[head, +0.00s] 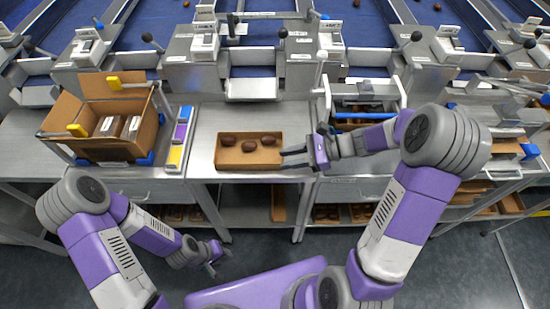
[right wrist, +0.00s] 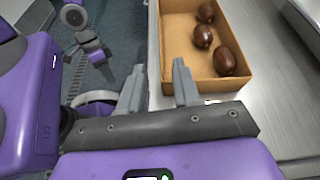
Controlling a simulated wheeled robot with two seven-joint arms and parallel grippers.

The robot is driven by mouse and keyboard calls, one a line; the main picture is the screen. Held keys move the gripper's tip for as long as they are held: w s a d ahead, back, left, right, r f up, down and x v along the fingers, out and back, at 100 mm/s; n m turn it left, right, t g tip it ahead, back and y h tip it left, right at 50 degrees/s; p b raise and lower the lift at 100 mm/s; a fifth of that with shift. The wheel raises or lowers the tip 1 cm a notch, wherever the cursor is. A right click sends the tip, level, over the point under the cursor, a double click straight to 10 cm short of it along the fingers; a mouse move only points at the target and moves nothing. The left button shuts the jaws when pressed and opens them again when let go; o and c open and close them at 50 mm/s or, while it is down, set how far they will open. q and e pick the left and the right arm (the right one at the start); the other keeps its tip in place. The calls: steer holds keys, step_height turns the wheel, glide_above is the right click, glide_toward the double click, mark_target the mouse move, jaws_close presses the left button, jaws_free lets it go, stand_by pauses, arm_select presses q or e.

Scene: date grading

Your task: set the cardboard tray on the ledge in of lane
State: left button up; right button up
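The cardboard tray (head: 249,167) sits on the metal bench in front of me and holds three dark brown dates (head: 249,146). My right gripper (head: 284,158) is at the tray's right end, fingers pointing at it. A small metal ledge (head: 252,89) juts out behind the tray, below the middle blue lane. My left gripper (head: 217,262) hangs low over the floor, open and empty.
A white-handled metal rack (head: 362,98) stands to the right. Grey machine heads with levers flank the ledge. Bench between tray and ledge is clear.

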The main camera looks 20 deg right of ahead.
steer(key=p+v, duration=0.1)
steer(key=v, duration=0.5)
stand_by(0.4)
